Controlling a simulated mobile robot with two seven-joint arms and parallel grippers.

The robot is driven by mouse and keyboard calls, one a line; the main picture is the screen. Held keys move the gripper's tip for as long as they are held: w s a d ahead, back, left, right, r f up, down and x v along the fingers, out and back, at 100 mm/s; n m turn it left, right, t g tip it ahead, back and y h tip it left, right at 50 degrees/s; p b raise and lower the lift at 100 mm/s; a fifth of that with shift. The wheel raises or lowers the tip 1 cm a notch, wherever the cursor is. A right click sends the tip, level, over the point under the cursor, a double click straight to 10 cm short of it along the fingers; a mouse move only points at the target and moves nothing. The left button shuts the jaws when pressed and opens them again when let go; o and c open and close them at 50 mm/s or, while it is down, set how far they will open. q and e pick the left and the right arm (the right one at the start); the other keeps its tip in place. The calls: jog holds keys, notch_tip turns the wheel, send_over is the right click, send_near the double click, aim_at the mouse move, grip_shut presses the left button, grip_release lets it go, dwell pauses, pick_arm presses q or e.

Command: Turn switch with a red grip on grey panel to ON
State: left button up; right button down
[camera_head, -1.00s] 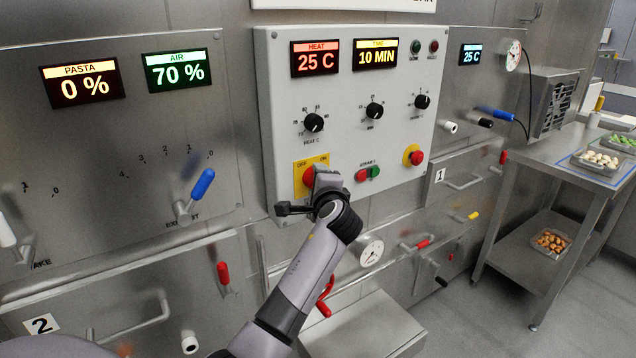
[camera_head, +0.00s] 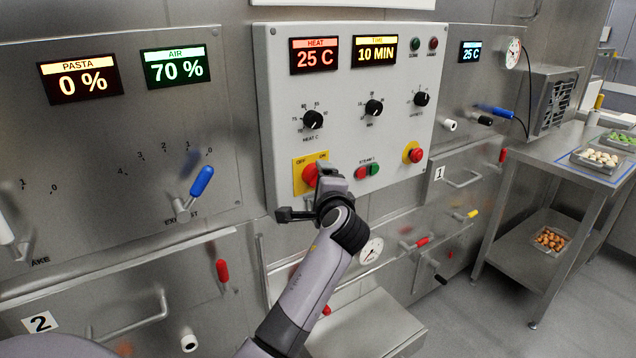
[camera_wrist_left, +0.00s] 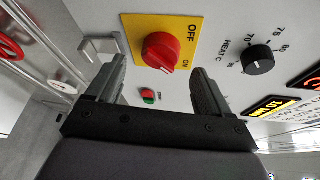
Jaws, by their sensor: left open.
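The switch with a red grip (camera_head: 309,177) sits on a yellow plate (camera_head: 298,163) marked OFF and ON, at the lower left of the pale grey panel (camera_head: 345,110). My left gripper (camera_head: 307,196) is in front of it and hides its lower right part. In the left wrist view the red grip (camera_wrist_left: 163,51) stands beyond my open left fingers (camera_wrist_left: 158,82), between their tips in the picture. The fingers look apart from the grip. My right gripper is not in view.
Black knobs (camera_head: 313,120), small red and green buttons (camera_head: 367,170) and a red button on yellow (camera_head: 413,153) are on the same panel. A blue-handled lever (camera_head: 202,181) sticks out to the left. A steel table (camera_head: 545,150) with food trays stands at the right.

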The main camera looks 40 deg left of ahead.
pick_arm(q)
jog(key=shift+v, duration=1.8)
jog(key=shift+f, duration=0.15)
jog(key=s+d+f+n+h, duration=0.1)
jog(key=s+d+f+h, duration=0.25)
jog(key=f, duration=0.65)
jog(key=s+d+f+h, duration=0.3)
jog(key=s+f+h, duration=0.1)
jog(key=f, duration=0.6)
jog(key=s+d+f+n+h, duration=0.2)
jog(key=s+f, duration=0.1)
jog(key=s, duration=0.3)
jog(key=s+d+f+n+h, duration=0.2)
jog(key=s+d+f+n, duration=0.1)
jog(key=s, duration=0.4)
jog(key=s+d+f+n+g+h, duration=0.1)
jog(key=s+d+f+n+h, duration=0.1)
jog(key=s+f, duration=0.3)
jog(key=shift+s+d+n, duration=0.3)
jog(key=shift+s+d, duration=0.05)
jog(key=shift+s, duration=0.9)
